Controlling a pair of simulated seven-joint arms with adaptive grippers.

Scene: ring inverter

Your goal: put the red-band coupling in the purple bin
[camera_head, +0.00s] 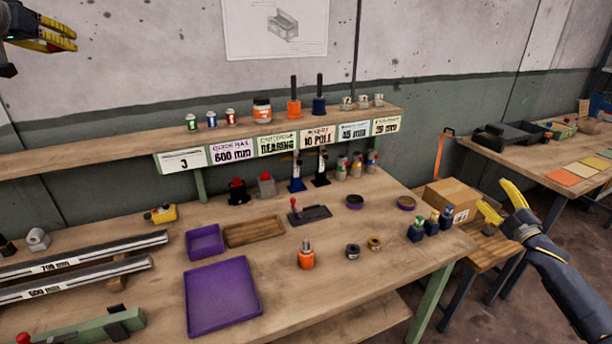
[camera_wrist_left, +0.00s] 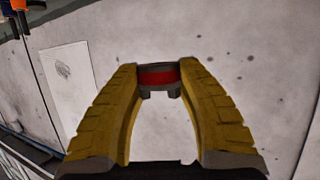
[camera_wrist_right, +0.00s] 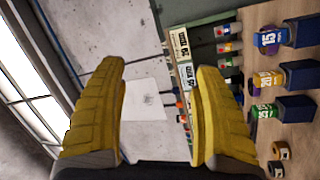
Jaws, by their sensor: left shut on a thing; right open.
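The red-band coupling (camera_wrist_left: 159,77) is a short grey ring-like part with a red band, between the yellow fingertips in the left wrist view. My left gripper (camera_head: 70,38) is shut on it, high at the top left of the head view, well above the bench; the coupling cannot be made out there. Two purple containers lie on the bench: a small purple bin (camera_head: 205,241) and a larger, shallow purple tray (camera_head: 222,298) in front of it. Both look empty. My right gripper (camera_head: 495,198) is open and empty off the bench's right end.
A brown wooden tray (camera_head: 254,231) adjoins the small bin. An orange bottle (camera_head: 306,256) stands right of the large tray. Labelled rails (camera_head: 75,274) lie to the left. A shelf (camera_head: 120,149) with several small parts runs behind. A cardboard box (camera_head: 450,199) sits near my right gripper.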

